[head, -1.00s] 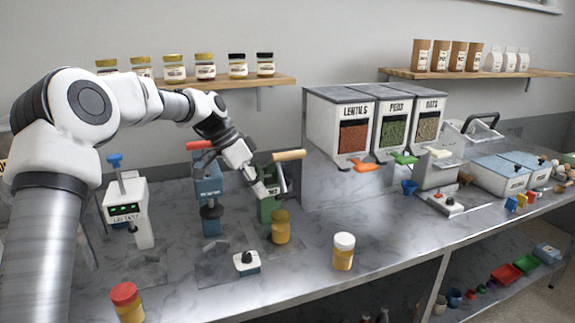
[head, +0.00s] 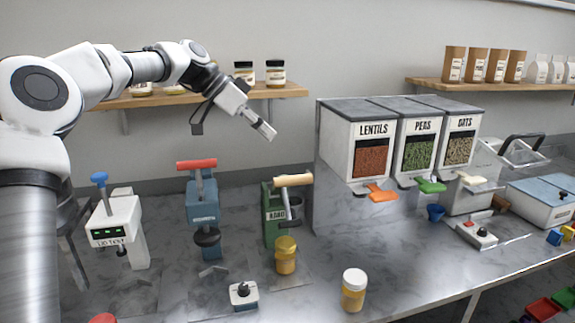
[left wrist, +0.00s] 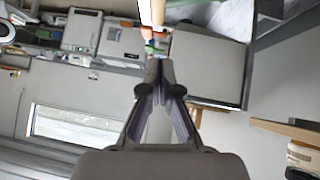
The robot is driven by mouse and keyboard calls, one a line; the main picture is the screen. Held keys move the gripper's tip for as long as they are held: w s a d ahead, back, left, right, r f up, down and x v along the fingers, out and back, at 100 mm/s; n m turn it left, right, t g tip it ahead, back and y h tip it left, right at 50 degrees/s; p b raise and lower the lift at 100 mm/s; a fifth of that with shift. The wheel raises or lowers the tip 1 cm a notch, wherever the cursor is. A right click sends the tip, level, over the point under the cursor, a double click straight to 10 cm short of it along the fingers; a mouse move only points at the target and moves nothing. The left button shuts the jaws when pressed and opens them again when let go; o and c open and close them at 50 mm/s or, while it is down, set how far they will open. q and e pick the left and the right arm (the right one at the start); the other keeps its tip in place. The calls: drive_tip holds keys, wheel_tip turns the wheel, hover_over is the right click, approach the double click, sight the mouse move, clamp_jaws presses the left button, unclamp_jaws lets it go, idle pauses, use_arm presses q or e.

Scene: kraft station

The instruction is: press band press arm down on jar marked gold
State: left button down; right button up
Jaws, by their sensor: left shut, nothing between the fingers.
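The green press (head: 270,212) stands on the counter, with small, hard-to-read lettering on its front. Its arm ends in a pale wooden handle (head: 293,180) that lies about level, pointing right. A gold-lidded amber jar (head: 286,258) stands upright at the foot of this press; I cannot tell whether the press touches its lid. My left gripper (head: 268,131) is shut and empty, raised above the handle and apart from it. In the left wrist view the closed fingers (left wrist: 160,72) show, with a pale wooden bar (left wrist: 151,12) beyond them. My right gripper is not in view.
A blue press (head: 201,205) with a red handle and a white lid tester (head: 118,230) stand left. A white-lidded jar (head: 354,292) and a small white button box (head: 243,294) stand in front. Dispensers (head: 357,145) rise on the right. A jar shelf (head: 205,97) is behind.

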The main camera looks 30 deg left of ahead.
sight(299, 176)
use_arm(q)
drive_tip(key=x, duration=0.3)
drive_tip(key=p+x, duration=0.1)
drive_tip(key=x, duration=0.1)
drive_tip(key=shift+s+d+r, duration=0.1)
drive_tip(key=shift+s+d, duration=0.2)
drive_tip(key=shift+d, duration=0.1)
drive_tip(key=f, duration=0.2)
drive_tip(key=f+p, duration=0.1)
drive_tip(key=f, duration=0.1)
drive_tip(key=shift+w+d, duration=0.2)
drive_tip(key=shift+d, duration=0.1)
drive_tip(key=shift+f, duration=0.45)
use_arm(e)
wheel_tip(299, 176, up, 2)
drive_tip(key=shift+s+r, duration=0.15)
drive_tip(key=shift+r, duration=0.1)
use_arm(q)
drive_tip(key=shift+s+d+r, duration=0.1)
drive_tip(key=shift+s, duration=0.05)
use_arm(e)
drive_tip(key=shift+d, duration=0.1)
